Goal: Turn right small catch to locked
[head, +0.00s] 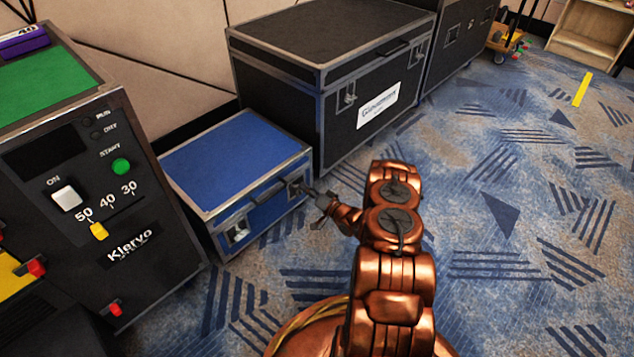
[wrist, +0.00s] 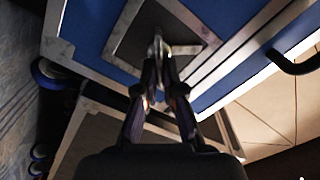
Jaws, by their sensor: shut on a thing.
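The small blue case (head: 235,160) with metal edges stands on the carpet, its lid shut. Its right small catch (head: 295,187) is on the front face near the right corner. My gripper (head: 312,192) reaches it from the right. In the wrist view, my gripper (wrist: 158,65) is shut on the right small catch (wrist: 157,40), which sits in a dark recessed plate (wrist: 185,47) on the blue face. The fingers hide part of the catch, so I cannot tell its exact turn. The left small catch (head: 238,232) shows on the same front face.
A big black case (head: 330,70) stands close behind the blue one. A black machine (head: 100,190) with knobs and a green top is at the left. Patterned carpet (head: 520,230) is clear to the right.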

